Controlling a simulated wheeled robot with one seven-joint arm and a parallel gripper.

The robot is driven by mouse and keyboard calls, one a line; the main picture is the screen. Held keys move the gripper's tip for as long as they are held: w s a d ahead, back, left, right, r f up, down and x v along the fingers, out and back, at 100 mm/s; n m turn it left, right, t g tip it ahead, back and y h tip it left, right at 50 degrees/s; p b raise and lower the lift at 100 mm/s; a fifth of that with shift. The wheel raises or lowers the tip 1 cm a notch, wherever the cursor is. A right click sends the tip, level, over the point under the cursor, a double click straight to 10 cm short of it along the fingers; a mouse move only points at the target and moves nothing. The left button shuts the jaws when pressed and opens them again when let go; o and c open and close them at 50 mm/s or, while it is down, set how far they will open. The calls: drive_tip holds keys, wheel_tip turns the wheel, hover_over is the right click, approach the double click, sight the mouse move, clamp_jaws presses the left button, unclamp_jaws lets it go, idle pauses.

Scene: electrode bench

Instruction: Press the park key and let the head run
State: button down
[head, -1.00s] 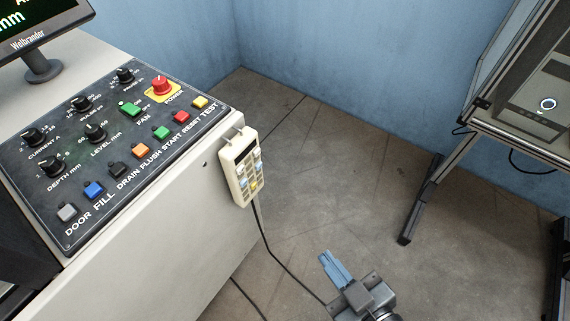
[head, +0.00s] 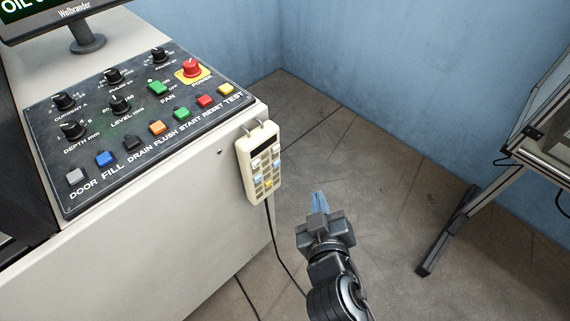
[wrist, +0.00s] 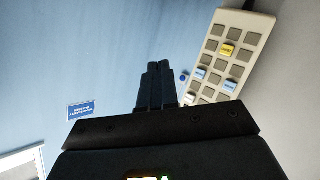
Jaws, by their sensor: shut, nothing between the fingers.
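The cream handheld pendant (head: 261,170) hangs on a hook at the right end of the machine cabinet. It has a dark display and several keys in white, blue and yellow. In the wrist view the pendant (wrist: 225,60) is at the upper right, with a yellow key (wrist: 227,49) and several blue and white keys; the key labels are too small to read surely. My gripper (head: 318,203) is shut and empty, to the right of the pendant and apart from it in the picture.
The control panel (head: 140,165) with knobs, coloured buttons and a red power knob (head: 192,67) tops the cabinet. A cable (head: 273,235) hangs from the pendant to the floor. A metal-framed stand (head: 450,228) is at right. Open floor lies between.

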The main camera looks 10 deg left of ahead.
sight(277, 164)
drive_tip(key=w+a+b, duration=0.3)
drive_tip(key=w+a, duration=0.2)
drive_tip(key=a, duration=0.2)
drive_tip(key=shift+w, duration=0.15)
idle(0.4)
drive_tip(key=shift+a, duration=0.1)
idle(1.9)
drive_tip(key=shift+w+a+b, duration=0.25)
drive_tip(key=shift+b, duration=0.2)
